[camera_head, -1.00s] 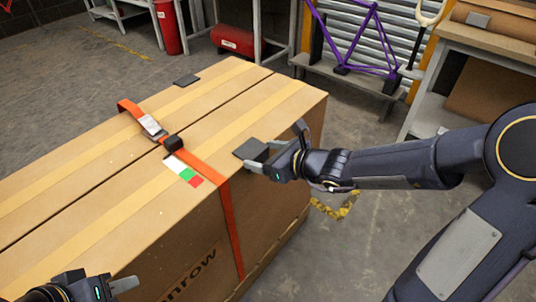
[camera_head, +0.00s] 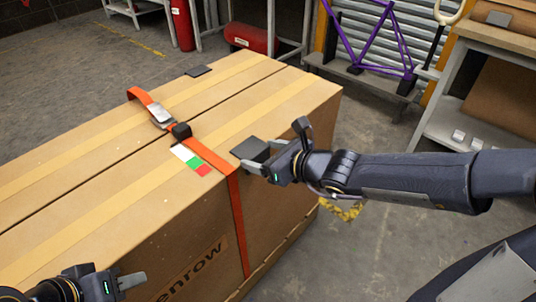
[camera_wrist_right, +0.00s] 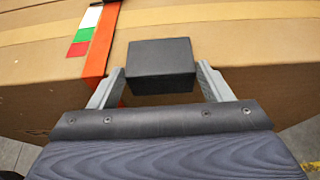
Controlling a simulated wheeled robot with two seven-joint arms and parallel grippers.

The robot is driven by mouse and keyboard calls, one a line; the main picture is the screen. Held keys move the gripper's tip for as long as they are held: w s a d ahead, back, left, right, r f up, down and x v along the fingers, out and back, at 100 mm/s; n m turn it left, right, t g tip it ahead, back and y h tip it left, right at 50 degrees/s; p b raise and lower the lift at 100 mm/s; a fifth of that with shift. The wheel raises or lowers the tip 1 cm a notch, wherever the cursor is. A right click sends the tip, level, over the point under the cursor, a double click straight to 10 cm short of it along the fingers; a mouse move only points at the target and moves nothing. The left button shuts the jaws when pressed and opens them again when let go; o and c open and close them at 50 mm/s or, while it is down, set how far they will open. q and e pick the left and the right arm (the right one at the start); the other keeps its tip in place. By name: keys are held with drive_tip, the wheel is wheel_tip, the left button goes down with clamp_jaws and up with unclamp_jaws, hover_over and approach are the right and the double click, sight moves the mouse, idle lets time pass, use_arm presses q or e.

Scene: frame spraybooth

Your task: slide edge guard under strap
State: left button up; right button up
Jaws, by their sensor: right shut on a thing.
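A dark edge guard (camera_head: 250,149) is at the box's near long edge, to the right of the orange strap (camera_head: 206,156). My right gripper (camera_head: 259,166) is shut on it. In the right wrist view the guard (camera_wrist_right: 160,65) sits between both fingers, and the strap (camera_wrist_right: 101,42) runs just left of it, partly hidden by the left finger. The guard is beside the strap on the box top, not seen under it. My left gripper (camera_head: 122,283) is at the lower left by the box's near side; its opening is unclear.
The strap crosses the large cardboard box (camera_head: 90,170) through a metal buckle (camera_head: 160,115) and a black block (camera_head: 181,131). A white, green and red label (camera_head: 191,161) lies beside it. Another dark guard (camera_head: 198,70) sits on the far edge. A bench (camera_head: 490,110) stands at the right.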

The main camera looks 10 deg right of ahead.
drive_tip(key=shift+s+a+f+b, duration=0.1)
drive_tip(key=shift+s+a+b, duration=0.4)
drive_tip(key=shift+b, duration=0.2)
use_arm(q)
wheel_tip(320, 180, down, 2)
use_arm(e)
drive_tip(key=shift+s+a, duration=0.25)
use_arm(q)
drive_tip(key=shift+s, duration=0.1)
use_arm(e)
drive_tip(key=o, duration=0.9)
drive_tip(key=shift+d, duration=0.1)
